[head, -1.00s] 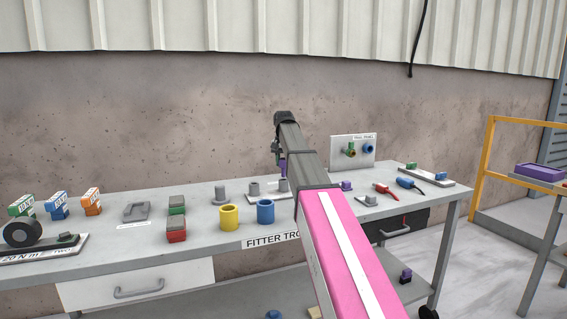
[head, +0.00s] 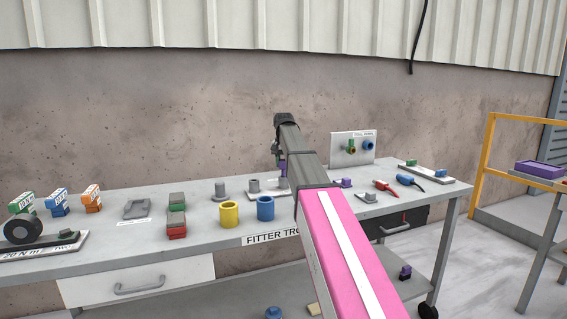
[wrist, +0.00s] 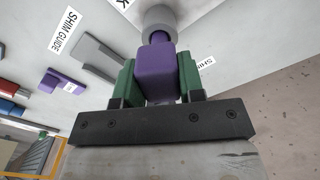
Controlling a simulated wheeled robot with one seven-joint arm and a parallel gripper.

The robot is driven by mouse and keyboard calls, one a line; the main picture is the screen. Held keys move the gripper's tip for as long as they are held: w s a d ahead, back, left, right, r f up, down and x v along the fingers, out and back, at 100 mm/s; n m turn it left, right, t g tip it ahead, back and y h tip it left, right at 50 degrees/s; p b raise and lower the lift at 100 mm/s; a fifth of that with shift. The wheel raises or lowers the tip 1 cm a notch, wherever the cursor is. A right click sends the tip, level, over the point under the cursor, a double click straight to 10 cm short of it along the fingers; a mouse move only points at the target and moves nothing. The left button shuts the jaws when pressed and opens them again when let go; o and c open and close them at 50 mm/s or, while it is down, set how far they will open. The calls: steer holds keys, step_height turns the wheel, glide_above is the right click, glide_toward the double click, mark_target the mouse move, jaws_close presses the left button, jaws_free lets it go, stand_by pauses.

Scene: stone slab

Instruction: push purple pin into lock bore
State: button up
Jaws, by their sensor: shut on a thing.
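The purple pin (wrist: 155,72) is held by its block-shaped head between the green fingers of my gripper (wrist: 157,80) in the wrist view. The pin's narrower shank points into the mouth of a grey cylindrical lock bore (wrist: 158,16); its end is hidden inside the rim. How deep it sits cannot be told. In the head view my gripper (head: 280,160) is over the back middle of the bench, partly hidden by my arm. A grey plate with upright posts (head: 266,187) stands beneath it.
On the bench (head: 110,255), a yellow cup (head: 229,214) and a blue cup (head: 265,208) stand in front. A grey peg (head: 220,190) is left of the plate. An upright panel (head: 352,150) and a red tool (head: 385,186) are to the right.

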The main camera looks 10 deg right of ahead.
mark_target(283, 170)
steer(key=shift+f, duration=1.8)
steer(key=o, duration=1.1)
step_height(283, 170, up, 11)
steer(key=shift+f, duration=0.15)
